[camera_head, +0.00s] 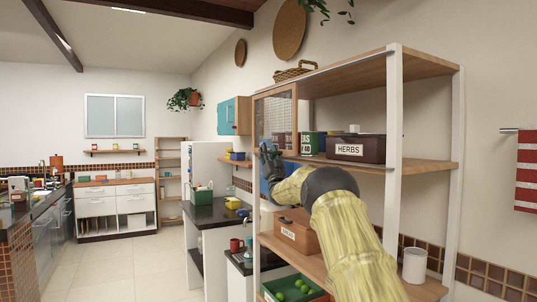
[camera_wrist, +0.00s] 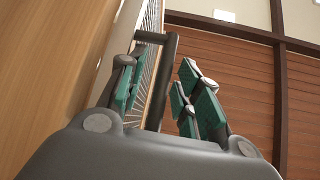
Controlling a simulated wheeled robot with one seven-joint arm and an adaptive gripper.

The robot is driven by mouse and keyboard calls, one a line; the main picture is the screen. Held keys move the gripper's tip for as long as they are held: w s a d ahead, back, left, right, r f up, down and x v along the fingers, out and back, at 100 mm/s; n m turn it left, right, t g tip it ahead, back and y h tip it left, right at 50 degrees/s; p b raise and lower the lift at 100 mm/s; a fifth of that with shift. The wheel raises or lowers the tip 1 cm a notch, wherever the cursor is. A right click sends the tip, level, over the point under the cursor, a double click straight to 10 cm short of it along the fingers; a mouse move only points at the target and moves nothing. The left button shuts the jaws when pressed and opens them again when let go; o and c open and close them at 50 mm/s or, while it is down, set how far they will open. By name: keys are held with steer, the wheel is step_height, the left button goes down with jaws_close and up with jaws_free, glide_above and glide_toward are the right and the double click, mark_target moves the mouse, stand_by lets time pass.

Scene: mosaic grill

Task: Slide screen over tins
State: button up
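The screen (camera_head: 274,115) is a wood-framed mesh panel at the left end of the shelf unit's upper level. Reddish tins (camera_head: 283,139) show through or behind its lower part. A green tin or box (camera_head: 308,144) stands right of the frame, uncovered. My gripper (camera_head: 268,158) is at the screen's lower edge. In the wrist view the mesh (camera_wrist: 152,22) and a dark upright bar handle (camera_wrist: 163,80) show. My gripper (camera_wrist: 157,72) is open, with the handle between its fingers and a gap on the right side. Contact with the left finger is unclear.
A dark HERBS box (camera_head: 356,148) stands right on the same shelf. White posts (camera_head: 393,140) frame the unit. Below are a brown labelled box (camera_head: 298,234), a green crate (camera_head: 270,286) with limes and a white canister (camera_head: 414,265). Floor at the left is clear.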

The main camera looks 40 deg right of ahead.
steer(key=shift+s+a+f, duration=0.15)
steer(key=shift+s+f, duration=0.1)
steer(key=shift+f, duration=0.25)
steer(key=v, duration=1.1)
